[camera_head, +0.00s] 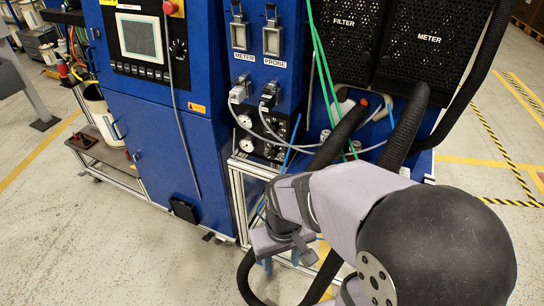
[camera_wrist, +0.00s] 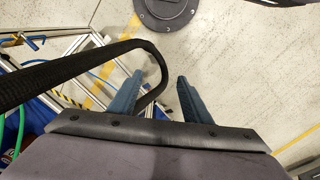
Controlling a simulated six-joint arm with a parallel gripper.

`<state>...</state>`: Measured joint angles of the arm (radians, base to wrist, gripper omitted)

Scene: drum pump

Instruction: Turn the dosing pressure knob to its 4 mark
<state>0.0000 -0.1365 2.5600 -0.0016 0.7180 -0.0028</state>
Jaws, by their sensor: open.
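In the head view, a dark panel (camera_head: 272,151) with small knobs and round white gauges (camera_head: 247,144) sits low on the front of the blue machine, above a metal frame. The knobs are too small to read, so I cannot tell which is the dosing pressure knob or where it points. My gripper (camera_head: 282,262) is below and in front of this panel, pointing down and apart from it. In the wrist view, my gripper (camera_wrist: 160,75) shows two blue fingers spread apart with nothing held between them. No knob shows in the wrist view.
Grey cables (camera_head: 262,112) and green hoses (camera_head: 322,70) hang around the panel. A thick black hose (camera_wrist: 75,72) loops close by the fingers in the wrist view. A metal frame (camera_head: 238,195) stands beneath the panel. Open floor (camera_head: 60,230) lies at the left.

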